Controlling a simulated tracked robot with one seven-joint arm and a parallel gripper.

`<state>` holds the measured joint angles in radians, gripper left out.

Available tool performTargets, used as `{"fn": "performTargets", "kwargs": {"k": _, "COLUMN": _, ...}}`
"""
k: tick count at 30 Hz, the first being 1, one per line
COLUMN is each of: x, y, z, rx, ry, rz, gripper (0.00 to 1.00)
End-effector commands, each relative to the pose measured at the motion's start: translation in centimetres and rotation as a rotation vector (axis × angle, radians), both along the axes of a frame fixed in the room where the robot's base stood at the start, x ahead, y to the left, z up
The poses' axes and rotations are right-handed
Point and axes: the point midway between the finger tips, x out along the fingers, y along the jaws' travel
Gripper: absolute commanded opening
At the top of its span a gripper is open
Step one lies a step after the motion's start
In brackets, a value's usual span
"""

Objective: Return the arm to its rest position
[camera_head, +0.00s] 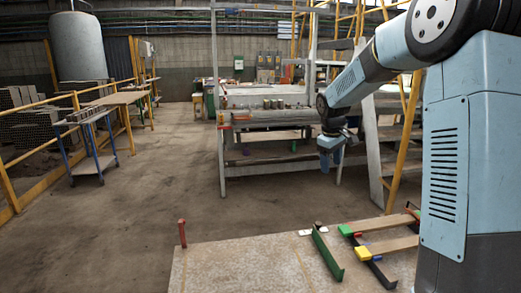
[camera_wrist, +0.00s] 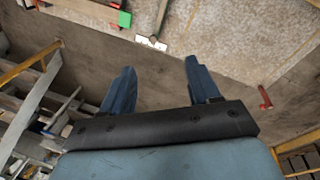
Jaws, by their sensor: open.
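My arm reaches out to the left from my blue body in the head view, with the forearm raised over the floor and the wrist bent down. My gripper (camera_head: 329,160) hangs from its end, small in the head view, in front of the grey rack and beyond the worktable's far edge. In the wrist view, my gripper (camera_wrist: 160,66) shows two dark blue fingers spread apart, with nothing between them. The floor and the edge of the worktable (camera_wrist: 225,28) show past the fingers.
A grey rack (camera_head: 222,150) and yellow stair rails stand behind my gripper. A blue-legged trolley (camera_head: 88,163) stands left. The middle floor is clear.

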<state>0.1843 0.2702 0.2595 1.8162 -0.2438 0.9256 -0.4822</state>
Motion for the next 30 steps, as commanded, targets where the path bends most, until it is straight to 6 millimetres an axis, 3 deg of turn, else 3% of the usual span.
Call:
{"fn": "performTargets", "kwargs": {"k": 6, "x": -5.9, "y": 0.4, "z": 4.4, "rx": 0.005, "ry": -0.062, "rz": -0.095, "gripper": 0.61}}
{"fn": "performTargets", "kwargs": {"k": 15, "x": -14.3, "y": 0.6, "z": 8.5, "rx": 0.040, "ry": -0.147, "rz": -0.231, "gripper": 0.61}}
{"fn": "performTargets", "kwargs": {"k": 22, "x": -20.8, "y": 0.6, "z": 10.3, "rx": 0.090, "ry": -0.213, "rz": -0.336, "gripper": 0.61}}
{"fn": "performTargets", "kwargs": {"k": 30, "x": -28.4, "y": 0.6, "z": 10.7, "rx": 0.171, "ry": -0.283, "rz": -0.456, "gripper": 0.61}}
